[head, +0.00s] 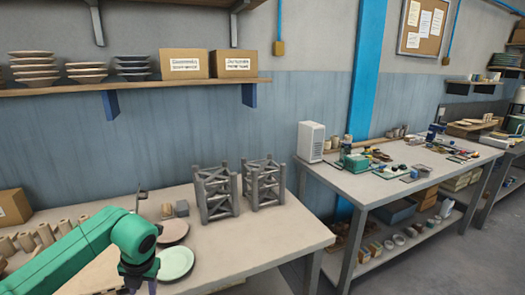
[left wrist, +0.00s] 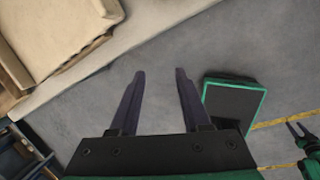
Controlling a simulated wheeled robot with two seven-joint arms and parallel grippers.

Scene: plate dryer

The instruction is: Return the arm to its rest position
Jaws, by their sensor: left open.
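My left arm (head: 75,255) is green and comes in from the left over the near table. My left gripper (left wrist: 160,78) is open in the left wrist view, with nothing between its two dark fingers and grey floor behind them. In the head view its fingers are mostly cut off at the bottom edge. A pale green plate (head: 176,264) and a brownish plate (head: 173,231) lie on the table to the right of the arm. Two grey racks (head: 215,194) (head: 264,183) stand empty behind them. What seems to be my right gripper (left wrist: 298,132) shows small in the left wrist view.
The near table (head: 270,235) is clear to the right of the plates. Several beige cylinders (head: 45,234) and a cardboard box (head: 14,207) stand at its left. A wall shelf (head: 150,86) holds stacked plates and boxes. A second table (head: 375,188) with tools stands right, beyond a gap.

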